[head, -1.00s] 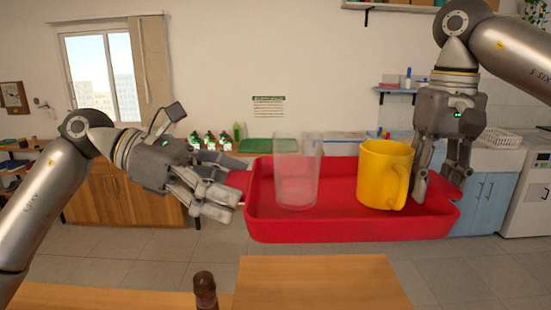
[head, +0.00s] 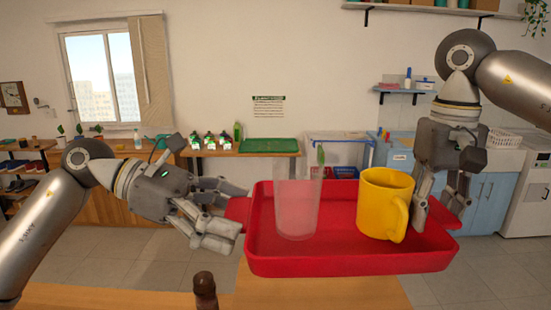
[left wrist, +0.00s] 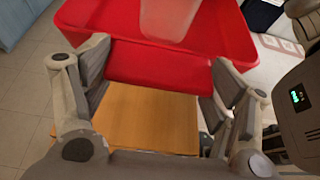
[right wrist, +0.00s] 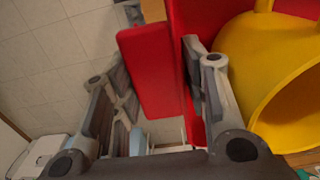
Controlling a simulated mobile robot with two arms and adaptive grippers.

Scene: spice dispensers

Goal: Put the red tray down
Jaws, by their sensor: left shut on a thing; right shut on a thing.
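The red tray (head: 340,262) is held roughly level between my grippers, above the wooden table (head: 300,293). A clear glass (head: 297,205) and a yellow mug (head: 384,203) stand upright on it. My left gripper (head: 238,215) is shut on the tray's left handle (left wrist: 155,65). My right gripper (head: 450,205) is shut on the tray's right side, with the red handle (right wrist: 150,72) between its fingers in the right wrist view; the mug (right wrist: 270,65) is close beside one finger. The tray hides part of the table.
A dark brown grinder-like item (head: 205,290) stands near the table's front, left of the tray. Part of the wooden surface (left wrist: 150,120) below the tray's left handle looks bare. A counter with bottles and a green tray (head: 268,146) is at the back.

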